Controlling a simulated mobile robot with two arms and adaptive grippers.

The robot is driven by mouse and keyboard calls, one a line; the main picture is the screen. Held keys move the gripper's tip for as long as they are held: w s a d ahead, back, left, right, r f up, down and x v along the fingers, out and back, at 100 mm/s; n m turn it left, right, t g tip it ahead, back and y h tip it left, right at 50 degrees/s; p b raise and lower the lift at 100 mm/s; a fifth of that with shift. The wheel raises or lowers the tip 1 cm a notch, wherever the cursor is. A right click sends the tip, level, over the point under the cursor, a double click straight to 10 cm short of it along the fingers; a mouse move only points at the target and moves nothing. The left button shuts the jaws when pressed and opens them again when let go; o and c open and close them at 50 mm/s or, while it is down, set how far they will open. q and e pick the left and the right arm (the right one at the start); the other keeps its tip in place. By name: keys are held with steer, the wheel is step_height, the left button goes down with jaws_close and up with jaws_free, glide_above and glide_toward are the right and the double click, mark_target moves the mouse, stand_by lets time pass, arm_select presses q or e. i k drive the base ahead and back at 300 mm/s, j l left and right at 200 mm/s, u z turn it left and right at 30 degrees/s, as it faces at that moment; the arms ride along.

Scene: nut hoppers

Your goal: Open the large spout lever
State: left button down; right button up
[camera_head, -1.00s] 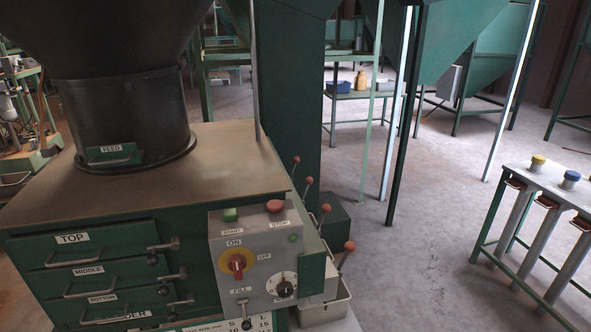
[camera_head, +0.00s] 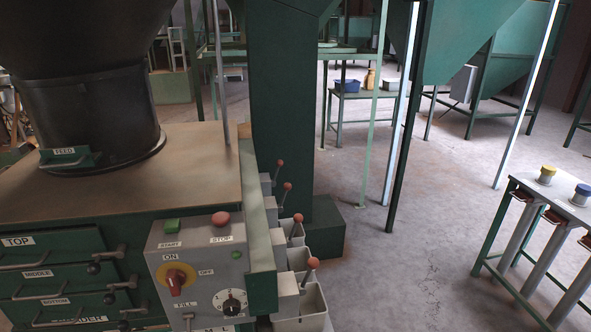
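Several spout levers with red ball knobs stand in a row along the right side of the green machine. The nearest lever knob (camera_head: 313,263) is at the front, above a pale bin (camera_head: 308,302). Another lever knob (camera_head: 298,218) is behind it, then a farther one (camera_head: 287,187) and the farthest one (camera_head: 280,162). I cannot tell which is the large spout lever, as no label on them is readable. Neither of my grippers is in view.
The grey control box (camera_head: 200,268) with a red and yellow switch (camera_head: 176,280) juts out at the machine's front corner. Drawers (camera_head: 62,285) are at left. A rack with capped tubes (camera_head: 547,205) stands at right. The floor (camera_head: 400,265) between is clear.

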mark_target(279, 164)
steer(key=i+l, duration=0.15)
steer(key=l, duration=0.35)
steer(key=i+l+u, duration=0.1)
steer(key=l, duration=0.4)
steer(key=i+l, duration=0.15)
steer(key=l, duration=0.35)
steer(key=i+l+u, duration=0.1)
steer(key=l, duration=0.4)
steer(key=i+l+u, duration=0.1)
steer(key=l, duration=0.4)
steer(key=i+l+u, duration=0.25)
steer(key=i+l, duration=0.65)
steer(key=l, duration=0.15)
steer(key=i+j, duration=0.45)
steer(key=i, duration=0.25)
steer(key=j+u, duration=0.05)
